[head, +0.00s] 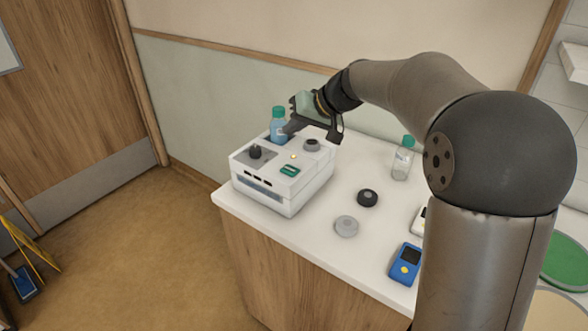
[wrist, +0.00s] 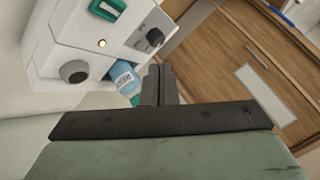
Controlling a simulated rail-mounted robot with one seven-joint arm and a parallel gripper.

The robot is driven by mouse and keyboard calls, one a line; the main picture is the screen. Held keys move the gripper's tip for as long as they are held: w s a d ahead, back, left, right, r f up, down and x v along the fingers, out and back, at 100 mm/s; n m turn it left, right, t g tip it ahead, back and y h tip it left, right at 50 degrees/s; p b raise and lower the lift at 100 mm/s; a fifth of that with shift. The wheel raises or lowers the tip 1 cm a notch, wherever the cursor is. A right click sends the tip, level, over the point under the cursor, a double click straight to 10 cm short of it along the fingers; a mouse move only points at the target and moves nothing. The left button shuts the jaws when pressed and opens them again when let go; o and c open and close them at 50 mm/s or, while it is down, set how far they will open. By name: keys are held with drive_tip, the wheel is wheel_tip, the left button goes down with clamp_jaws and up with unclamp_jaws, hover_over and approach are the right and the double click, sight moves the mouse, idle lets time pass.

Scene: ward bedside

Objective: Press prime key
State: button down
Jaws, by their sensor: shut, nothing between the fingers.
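A white pump-like device (head: 265,196) stands on the left part of the counter; it also fills the upper left of the wrist view (wrist: 70,28). Its top has a small pale yellow round spot (head: 293,156), a green-framed part (head: 289,171), a grey round knob (head: 311,145) and a black knob (head: 255,152). No label reading prime is legible, so I cannot tell which is the prime key. A blue bottle with a teal cap (head: 279,127) stands at the device's back. My gripper (wrist: 160,72) is shut and empty, above the device's back edge near the bottle.
A clear bottle (head: 402,160), a black round cap (head: 367,198), a grey disc (head: 346,227) and a blue handheld meter (head: 405,263) lie or stand right of the device on the white counter (head: 308,232). A wall runs close behind. Bare counter lies in front right of the device.

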drive_tip(key=b, duration=0.5)
hover_over(294, 171)
wheel_tip(294, 171, down, 8)
drive_tip(key=shift+w+r, duration=0.1)
drive_tip(key=shift+f+b, duration=0.45)
drive_tip(key=shift+f, duration=0.1)
drive_tip(key=shift+f, duration=0.15)
idle(1.4)
drive_tip(key=shift+f+b, duration=0.3)
drive_tip(key=shift+b, duration=0.35)
drive_tip(key=shift+f+b, duration=0.35)
drive_tip(key=shift+b, duration=0.15)
idle(0.3)
drive_tip(key=shift+r, duration=0.1)
drive_tip(key=shift+r+p, duration=0.4)
drive_tip(key=shift+r, duration=0.3)
drive_tip(key=shift+r, duration=0.1)
